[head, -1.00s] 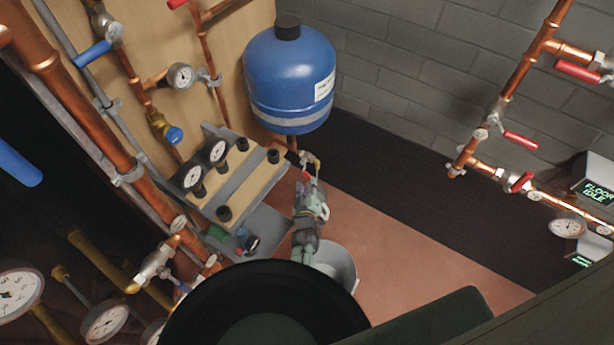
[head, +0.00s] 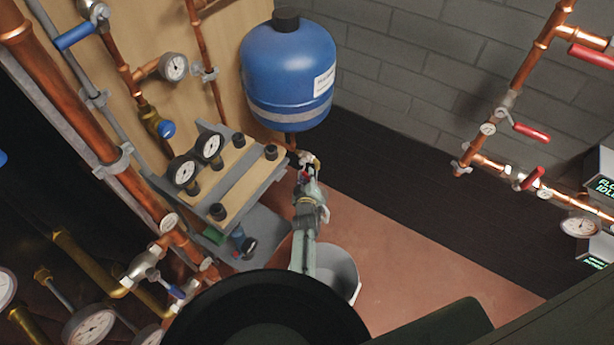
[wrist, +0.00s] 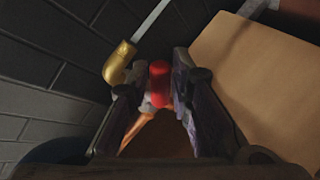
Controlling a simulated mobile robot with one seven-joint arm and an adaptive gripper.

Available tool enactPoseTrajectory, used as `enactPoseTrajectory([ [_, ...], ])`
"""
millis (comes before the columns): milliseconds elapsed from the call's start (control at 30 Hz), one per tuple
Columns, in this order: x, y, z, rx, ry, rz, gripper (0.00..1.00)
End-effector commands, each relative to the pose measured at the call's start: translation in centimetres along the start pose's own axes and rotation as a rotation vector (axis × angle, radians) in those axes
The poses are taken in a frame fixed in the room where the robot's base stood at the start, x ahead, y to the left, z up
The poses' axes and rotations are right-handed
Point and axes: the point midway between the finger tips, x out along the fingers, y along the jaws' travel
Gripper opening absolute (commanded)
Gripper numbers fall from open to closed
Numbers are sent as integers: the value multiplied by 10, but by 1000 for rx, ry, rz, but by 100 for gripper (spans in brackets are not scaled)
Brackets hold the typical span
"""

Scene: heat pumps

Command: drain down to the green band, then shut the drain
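The drain fitting (head: 309,158) is a small metal valve low beside the blue vessel (head: 288,75). My gripper (head: 307,179) is right at it in the head view and partly hides it. In the wrist view a red handle (wrist: 159,78) stands between the two fingers of my gripper (wrist: 160,100), with gaps that look visible on both sides. The fingers are apart. A brass elbow (wrist: 118,64) with a pale tube is just left of them.
A grey bucket (head: 345,277) stands on the reddish floor below my arm. Copper pipes and valves (head: 75,95) line the left, and more pipework with red levers (head: 531,132) runs on the right. The floor (head: 410,265) right of the bucket is clear.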

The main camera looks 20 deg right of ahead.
Motion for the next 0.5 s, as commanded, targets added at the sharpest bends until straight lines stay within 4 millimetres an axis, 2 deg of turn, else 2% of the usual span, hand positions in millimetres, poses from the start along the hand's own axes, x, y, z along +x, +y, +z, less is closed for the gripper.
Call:
enactPoseTrajectory([
  [267,0,0,0,0,0,0,0],
  [500,0,0,0,1,0,0,0],
])
